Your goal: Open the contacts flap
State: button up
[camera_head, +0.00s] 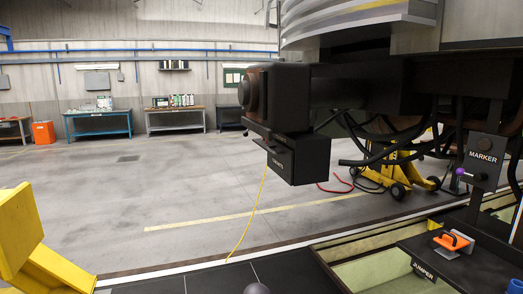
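A dark coupler head (282,95) sticks out to the left from under the railcar (355,20). A black box (312,160) hangs beneath it. A thin dark plate, which looks like the contacts flap (272,148), slants across the left side of this box. I cannot tell how far it stands from the box, and any contacts behind it are hidden. My gripper is not in view.
At the right are a black panel labelled MARKER (483,157) and a black tray labelled JUMPER (455,262) with an orange item (453,240). A yellow jack (400,172) stands behind cables. A yellow structure (22,235) fills the lower left. The middle floor is mostly clear.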

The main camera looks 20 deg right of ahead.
aim_at(280, 158)
jog(key=z, duration=0.05)
jog(key=i, duration=1.05)
jog(key=z, duration=0.5)
